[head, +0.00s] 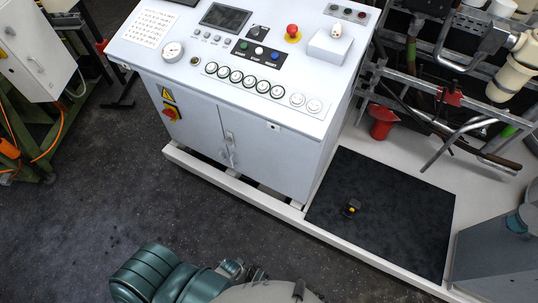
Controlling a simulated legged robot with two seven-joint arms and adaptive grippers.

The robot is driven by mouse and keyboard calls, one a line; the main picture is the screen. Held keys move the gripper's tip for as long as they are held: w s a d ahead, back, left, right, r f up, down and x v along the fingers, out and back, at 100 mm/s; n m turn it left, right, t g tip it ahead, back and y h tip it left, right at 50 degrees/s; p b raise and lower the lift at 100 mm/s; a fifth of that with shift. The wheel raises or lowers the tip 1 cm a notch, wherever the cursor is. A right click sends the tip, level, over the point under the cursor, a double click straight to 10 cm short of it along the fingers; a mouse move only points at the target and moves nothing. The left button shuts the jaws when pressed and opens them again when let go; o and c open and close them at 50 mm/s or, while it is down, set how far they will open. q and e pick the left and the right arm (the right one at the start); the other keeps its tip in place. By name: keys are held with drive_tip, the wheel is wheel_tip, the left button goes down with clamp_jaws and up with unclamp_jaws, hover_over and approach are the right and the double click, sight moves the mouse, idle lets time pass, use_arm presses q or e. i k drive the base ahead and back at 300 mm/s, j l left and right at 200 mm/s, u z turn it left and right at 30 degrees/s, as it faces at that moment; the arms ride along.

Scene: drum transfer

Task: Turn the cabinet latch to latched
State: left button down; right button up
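The control cabinet (196,112) stands in the upper middle of the head view. Its front has two white doors. A small metal latch (231,150) sits at the seam between the doors. Its lever seems to hang roughly downward, but it is too small to tell whether it is latched. The doors look closed. Neither of my grippers is in view, and nothing touches the latch. Teal links of my own arm show at the bottom edge, well below the cabinet.
A red rotary switch (171,113) is on the cabinet front, left of the latch. A white base rail (240,190) runs along the cabinet's foot. A black mat (385,215) with a small black-and-yellow object (350,208) lies right. Dark floor (110,190) in front is clear.

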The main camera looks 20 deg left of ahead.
sight(229, 142)
drive_tip(key=u, duration=1.3)
